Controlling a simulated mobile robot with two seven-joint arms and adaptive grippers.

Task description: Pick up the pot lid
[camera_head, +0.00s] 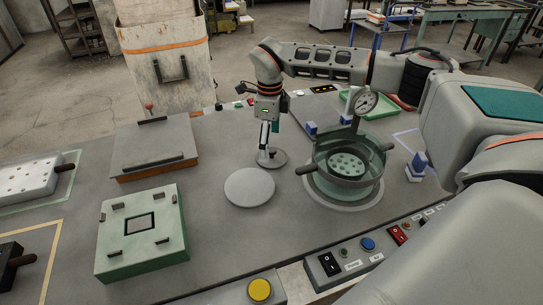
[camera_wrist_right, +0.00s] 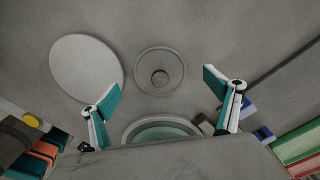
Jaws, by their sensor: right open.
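The pot lid (camera_head: 279,160) is a small grey disc with a central knob, lying flat on the grey table left of the pot. In the right wrist view the lid (camera_wrist_right: 160,62) shows from above, its round knob near the middle. My right gripper (camera_head: 267,148) points down over the lid. In the wrist view the right gripper (camera_wrist_right: 162,82) is open, its teal fingers wide apart with the knob between them in the picture; nothing is held. The fingers partly hide the lid in the head view. My left gripper is not seen.
A pale round disc (camera_head: 250,187) lies flat just in front of the lid. A pressure gauge (camera_head: 363,101) stands up at the pot's rear. Blue blocks (camera_head: 419,161) stand right of the pot. A green fixture (camera_head: 143,258) and a grey-topped box (camera_head: 154,139) are to the left.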

